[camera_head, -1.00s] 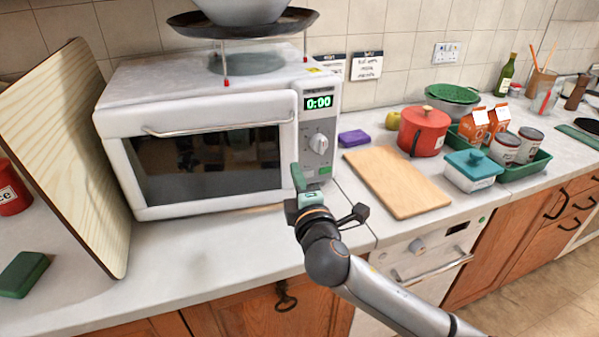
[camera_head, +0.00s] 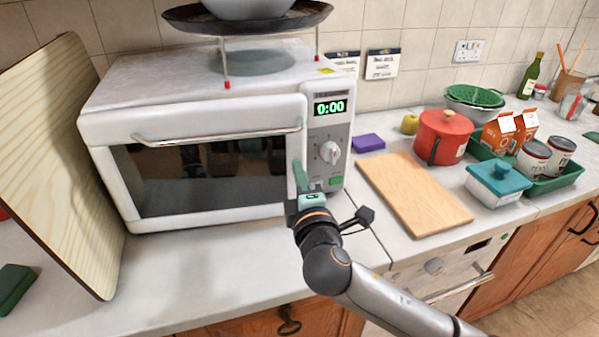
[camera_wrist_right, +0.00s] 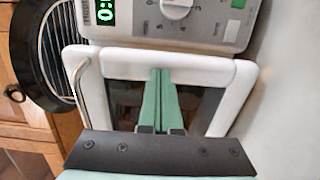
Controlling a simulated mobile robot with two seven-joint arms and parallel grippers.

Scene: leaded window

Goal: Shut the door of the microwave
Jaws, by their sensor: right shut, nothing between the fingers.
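The white microwave (camera_head: 225,75) stands on the counter, left of centre in the head view. Its dark-windowed door (camera_head: 200,172) has a long metal handle (camera_head: 215,135) along the top. The door looks shut or nearly shut; I cannot tell whether a small gap is left. My right gripper (camera_head: 300,178) is shut and empty, in front of the door's lower right edge beside the control panel. In the right wrist view its green fingers (camera_wrist_right: 161,75) point at the door's white frame (camera_wrist_right: 115,62); contact is unclear. My left gripper is out of view.
A bowl on a raised dark pan (camera_head: 250,20) stands above the microwave. A leaning wooden board (camera_head: 65,160) is at left. A cutting board (camera_head: 415,195), red pot (camera_head: 443,135) and teal-lidded box (camera_head: 497,183) are at right. Bare counter (camera_head: 215,265) lies in front.

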